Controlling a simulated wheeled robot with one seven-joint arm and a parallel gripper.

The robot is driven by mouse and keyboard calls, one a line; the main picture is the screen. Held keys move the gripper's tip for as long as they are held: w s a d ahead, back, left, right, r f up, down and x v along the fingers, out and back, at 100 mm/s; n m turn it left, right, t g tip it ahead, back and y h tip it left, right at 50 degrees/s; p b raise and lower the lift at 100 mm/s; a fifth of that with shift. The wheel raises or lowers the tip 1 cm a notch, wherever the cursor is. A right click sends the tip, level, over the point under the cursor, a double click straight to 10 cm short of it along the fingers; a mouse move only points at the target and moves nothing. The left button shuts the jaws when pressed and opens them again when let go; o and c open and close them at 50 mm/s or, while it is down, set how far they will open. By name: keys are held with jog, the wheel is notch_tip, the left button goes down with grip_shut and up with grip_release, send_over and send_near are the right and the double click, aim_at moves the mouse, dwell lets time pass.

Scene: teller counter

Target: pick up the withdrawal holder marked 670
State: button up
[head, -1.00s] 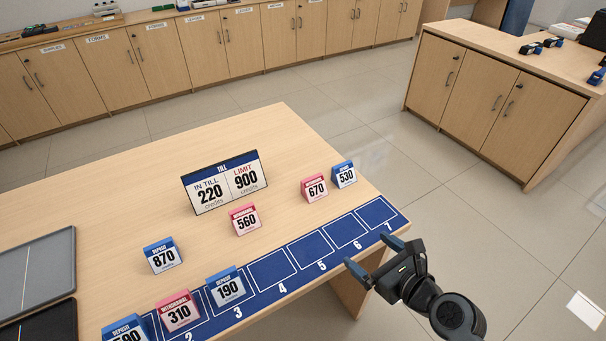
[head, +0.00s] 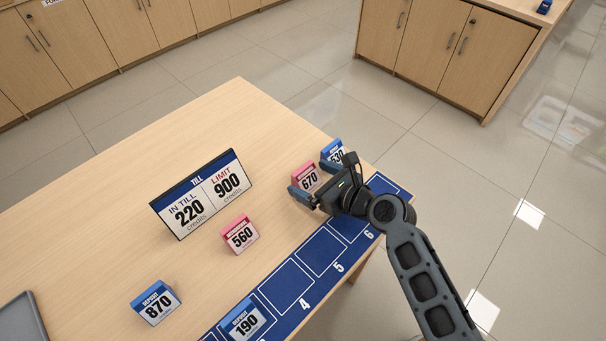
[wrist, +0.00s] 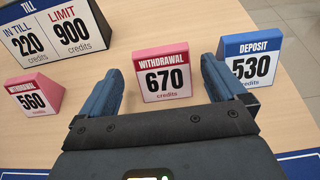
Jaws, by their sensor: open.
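The pink withdrawal holder marked 670 (head: 306,177) stands upright on the table near its right end. In the wrist view the 670 holder (wrist: 163,74) faces me, just ahead of and between the two fingers. My gripper (head: 316,181) is open and empty, low over the table; it also shows in the wrist view (wrist: 158,84). The left finger is close to the left edge of the 670 holder. The right finger lies between it and the blue deposit holder marked 530 (wrist: 250,60). In the head view my gripper partly covers the 530 holder (head: 331,150).
The pink 560 holder (head: 240,234) and the till sign (head: 202,195) stand to the left. Blue holders 870 (head: 156,303) and 190 (head: 243,320) are nearer the front. A blue numbered mat (head: 322,251) runs along the table's front edge, with empty squares.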

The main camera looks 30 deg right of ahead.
aim_at(306, 173)
jog(key=x, duration=0.5)
jog(key=shift+w+d+r, duration=0.1)
jog(key=shift+w+r, duration=0.1)
jog(key=shift+r, duration=0.15)
jog(key=c, duration=1.1)
